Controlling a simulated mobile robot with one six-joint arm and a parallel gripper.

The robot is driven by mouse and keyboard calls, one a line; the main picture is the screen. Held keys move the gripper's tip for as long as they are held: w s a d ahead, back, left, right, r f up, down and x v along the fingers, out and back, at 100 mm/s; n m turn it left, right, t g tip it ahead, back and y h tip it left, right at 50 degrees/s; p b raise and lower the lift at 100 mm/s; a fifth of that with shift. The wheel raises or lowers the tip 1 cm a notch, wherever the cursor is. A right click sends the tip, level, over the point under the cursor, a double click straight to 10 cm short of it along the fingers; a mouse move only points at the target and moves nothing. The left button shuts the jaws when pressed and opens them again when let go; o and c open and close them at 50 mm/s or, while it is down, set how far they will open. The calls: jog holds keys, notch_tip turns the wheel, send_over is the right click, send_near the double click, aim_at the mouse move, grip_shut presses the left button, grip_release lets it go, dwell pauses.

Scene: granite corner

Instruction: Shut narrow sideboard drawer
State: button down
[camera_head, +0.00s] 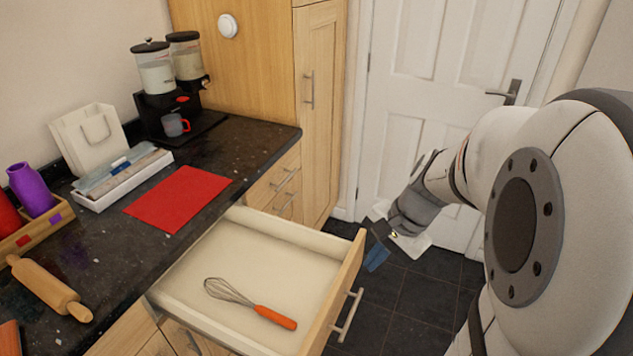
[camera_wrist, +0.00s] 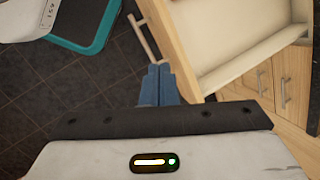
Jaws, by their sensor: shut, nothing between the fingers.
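A wooden sideboard drawer (camera_head: 270,248) is pulled far out below the dark counter. Its pale inside holds a whisk with an orange handle (camera_head: 274,317). The drawer front (camera_head: 331,308) carries a metal bar handle (camera_head: 347,315); the handle also shows in the wrist view (camera_wrist: 146,38). My gripper (camera_head: 376,257) is shut and empty, with blue fingers, just outside the far end of the drawer front. In the wrist view, the fingertips (camera_wrist: 160,68) appear close beside the front panel (camera_wrist: 178,45); I cannot tell whether they touch it.
Closed drawers (camera_head: 277,185) lie beyond the open one, beside a tall cupboard (camera_head: 320,100). The counter (camera_head: 85,245) bears a red mat (camera_head: 180,198), a rolling pin (camera_head: 48,287) and a drink dispenser (camera_head: 165,90). A white door (camera_head: 430,100) stands behind.

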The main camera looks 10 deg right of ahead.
jog(key=w+d+f+m+t+y+b, duration=0.2)
jog(key=w+d+f+m+b, duration=0.1)
jog(key=d+f+m, duration=0.4)
jog(key=w+d+f+m+t+y+b, duration=0.2)
jog(key=w+d+f+m, duration=0.1)
jog(key=d+f+m, duration=0.4)
jog(key=b, duration=0.1)
send_near(355, 270)
jog(key=x, duration=0.5)
jog(key=shift+s+d+f, duration=0.1)
jog(key=shift+f, duration=0.3)
jog(key=shift+w+a, duration=0.3)
jog(key=shift+a, duration=0.1)
